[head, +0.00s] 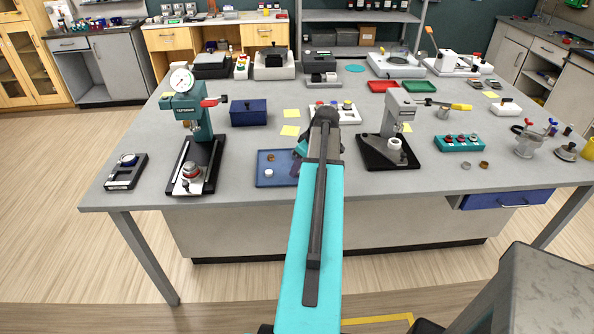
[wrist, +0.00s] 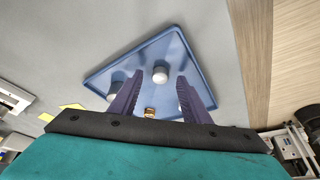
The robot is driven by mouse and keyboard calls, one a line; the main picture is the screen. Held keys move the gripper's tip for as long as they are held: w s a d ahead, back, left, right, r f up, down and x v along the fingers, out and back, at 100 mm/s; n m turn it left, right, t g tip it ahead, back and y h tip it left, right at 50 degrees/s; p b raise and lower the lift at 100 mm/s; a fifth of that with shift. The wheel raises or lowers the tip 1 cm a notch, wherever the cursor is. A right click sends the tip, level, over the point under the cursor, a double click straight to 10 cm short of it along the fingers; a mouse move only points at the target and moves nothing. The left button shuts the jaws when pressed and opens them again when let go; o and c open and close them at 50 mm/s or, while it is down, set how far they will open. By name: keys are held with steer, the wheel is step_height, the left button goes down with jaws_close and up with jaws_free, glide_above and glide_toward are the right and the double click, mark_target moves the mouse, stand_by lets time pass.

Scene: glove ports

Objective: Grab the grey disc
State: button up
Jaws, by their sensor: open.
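The blue tray (head: 262,182) lies on the bench in front of my arm; it also shows in the wrist view (wrist: 198,58). In the wrist view a pale grey-white disc (wrist: 160,73) stands in the tray, between and beyond my fingertips. A second pale piece (wrist: 115,86) is partly behind the left finger, and a small brass piece (wrist: 150,112) is nearer. I cannot tell for sure which pale piece is the grey disc. In the head view one pale piece (head: 268,173) shows. My gripper (wrist: 159,82) has purple fingers, open and empty, above the tray; the arm partly hides it in the head view.
A teal press (head: 197,125) stands left of the tray and a grey press (head: 394,125) on a black base stands right. A dark blue box (head: 248,112) and yellow notes (head: 290,131) lie behind.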

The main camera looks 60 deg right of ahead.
steer(key=shift+w+f, duration=0.15)
steer(key=shift+f, duration=0.15)
stand_by(0.4)
jaws_close()
steer(key=shift+r, duration=0.15)
steer(key=shift+r+b, duration=0.9)
steer(key=shift+r, duration=0.65)
steer(key=s+a+b, duration=0.1)
steer(key=s, duration=0.4)
steer(key=s+a+r+b, duration=0.1)
steer(key=s+b, duration=0.1)
steer(key=s, duration=0.3)
steer(key=s+a+b, duration=0.1)
steer(key=s, duration=0.4)
steer(key=shift+s+r, duration=0.3)
steer(key=shift+s, duration=0.05)
steer(key=shift+w, duration=0.1)
